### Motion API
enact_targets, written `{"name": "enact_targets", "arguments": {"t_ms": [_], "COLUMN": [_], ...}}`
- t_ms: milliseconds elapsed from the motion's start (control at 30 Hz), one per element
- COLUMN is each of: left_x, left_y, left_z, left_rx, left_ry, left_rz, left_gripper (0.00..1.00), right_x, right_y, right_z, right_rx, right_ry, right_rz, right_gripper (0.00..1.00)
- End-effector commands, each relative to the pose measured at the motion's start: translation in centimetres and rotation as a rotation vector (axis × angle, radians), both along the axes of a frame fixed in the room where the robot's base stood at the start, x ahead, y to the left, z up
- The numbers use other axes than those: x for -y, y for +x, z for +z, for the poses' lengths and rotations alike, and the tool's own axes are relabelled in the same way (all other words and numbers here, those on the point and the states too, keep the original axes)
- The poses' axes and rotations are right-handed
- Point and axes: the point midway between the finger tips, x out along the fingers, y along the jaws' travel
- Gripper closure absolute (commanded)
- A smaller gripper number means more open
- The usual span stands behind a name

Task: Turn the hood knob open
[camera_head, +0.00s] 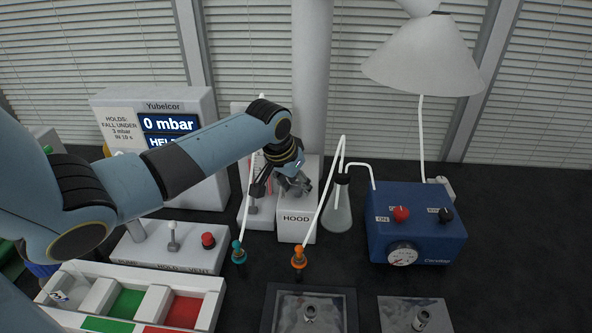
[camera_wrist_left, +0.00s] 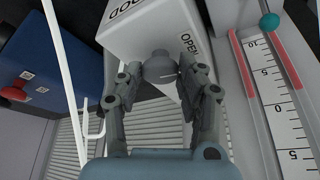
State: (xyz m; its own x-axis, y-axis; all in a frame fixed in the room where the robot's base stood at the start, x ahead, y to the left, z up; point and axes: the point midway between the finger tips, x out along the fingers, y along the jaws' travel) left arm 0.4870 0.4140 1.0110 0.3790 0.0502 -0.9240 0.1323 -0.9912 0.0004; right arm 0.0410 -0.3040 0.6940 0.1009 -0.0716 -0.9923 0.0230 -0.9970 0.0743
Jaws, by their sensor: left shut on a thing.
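The hood box (camera_head: 297,231) is a white block lettered HOOD, standing in the middle of the bench. Its grey round knob (camera_wrist_left: 159,66) shows in the left wrist view, on the box face beside the word OPEN. My left gripper (camera_head: 291,184) is at the upper part of the box, and in the wrist view its fingers (camera_wrist_left: 161,74) sit on both sides of the knob, shut on it. In the head view the gripper hides the knob. The knob's turn angle is hard to read. My right gripper is not in view.
A blue pump box (camera_head: 416,252) with a red knob stands right, beside a flask (camera_head: 338,212) with white tubing. Teal (camera_head: 238,253) and orange (camera_head: 298,257) connectors stand in front. A Yubelcor display (camera_head: 165,122) reads 0 mbar. A scale (camera_wrist_left: 278,105) stands close beside the gripper.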

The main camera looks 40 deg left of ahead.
Motion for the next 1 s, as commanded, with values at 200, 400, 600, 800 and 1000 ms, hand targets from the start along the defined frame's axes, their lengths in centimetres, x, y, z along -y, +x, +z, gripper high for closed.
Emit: {"name": "enact_targets", "arguments": {"t_ms": [200,400,600,800,1000], "left_x": [-0.08,-0.09,-0.08,-0.03,-0.03], "left_y": [0.21,0.22,0.19,0.10,-0.08], "left_z": [0.24,0.26,0.22,0.12,0.50], "left_rx": [0.007,0.007,0.006,0.003,0.003], "left_ry": [0.003,0.003,0.003,0.002,0.002], "left_rz": [0.016,0.016,0.016,0.016,0.015], "left_gripper": [0.94,0.94,0.48,0.40,0.40], "right_x": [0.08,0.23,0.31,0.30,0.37], "right_y": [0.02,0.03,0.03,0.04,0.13], "right_z": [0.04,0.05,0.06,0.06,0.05], "right_rx": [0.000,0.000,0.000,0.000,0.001], "right_ry": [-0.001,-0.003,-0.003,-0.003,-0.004], "right_rz": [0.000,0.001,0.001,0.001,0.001], "right_gripper": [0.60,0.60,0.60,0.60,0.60]}}
